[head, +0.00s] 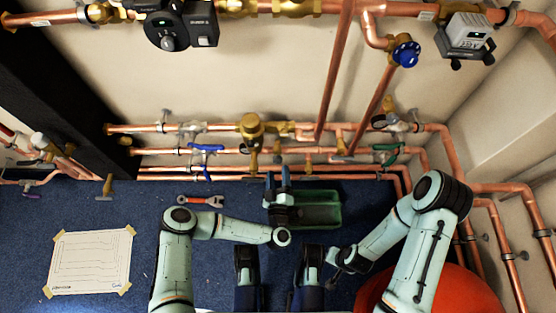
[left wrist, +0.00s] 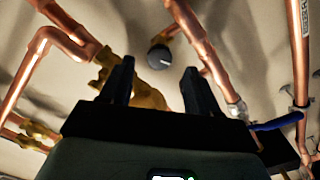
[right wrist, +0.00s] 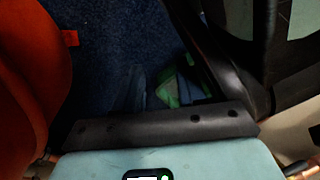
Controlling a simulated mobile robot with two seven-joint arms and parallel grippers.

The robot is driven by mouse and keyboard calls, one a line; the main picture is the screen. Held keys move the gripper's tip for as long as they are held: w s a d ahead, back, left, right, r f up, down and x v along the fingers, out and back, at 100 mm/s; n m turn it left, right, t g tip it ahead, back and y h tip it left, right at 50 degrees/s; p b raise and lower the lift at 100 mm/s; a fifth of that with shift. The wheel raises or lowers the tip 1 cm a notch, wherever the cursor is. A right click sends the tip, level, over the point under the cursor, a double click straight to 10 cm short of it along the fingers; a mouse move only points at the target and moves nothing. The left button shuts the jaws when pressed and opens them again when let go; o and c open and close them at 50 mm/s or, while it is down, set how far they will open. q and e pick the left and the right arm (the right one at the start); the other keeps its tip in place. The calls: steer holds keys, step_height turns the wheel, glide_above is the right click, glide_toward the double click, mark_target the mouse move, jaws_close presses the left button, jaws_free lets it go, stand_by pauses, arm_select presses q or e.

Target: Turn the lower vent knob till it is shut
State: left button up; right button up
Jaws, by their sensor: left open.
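In the left wrist view a small dark round knob (left wrist: 159,58) with a pale line on its face stands out from the wall pipework. It appears between the fingertips of my left gripper (left wrist: 156,78), beyond them, with a gap around it. The left fingers are apart and hold nothing. In the head view my left gripper (head: 278,182) reaches toward the low pipes at the back wall; I cannot make the knob out there. My right gripper (head: 335,260) hangs low on the right, away from the pipes; its fingers are not clear.
A green tray (head: 322,210) and a red wrench (head: 201,201) lie on the blue floor. Copper pipes with a blue-handled valve (head: 206,149) and a green-handled valve (head: 388,150) run along the back wall. A taped paper sheet (head: 91,262) lies at left.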

mark_target(278, 162)
arm_select(q)
steer(key=w+b, duration=0.1)
steer(key=w, duration=0.5)
steer(key=shift+w+b, duration=0.1)
steer(key=shift+b, duration=0.25)
arm_select(e)
steer(key=shift+g, duration=0.8)
steer(key=s+f, duration=0.1)
steer(key=s, duration=0.2)
steer(key=s+f, duration=0.1)
steer(key=shift+s+d+f, duration=0.15)
steer(key=shift+d+f, duration=0.1)
steer(key=shift+f, duration=0.05)
arm_select(q)
steer(key=c, duration=1)
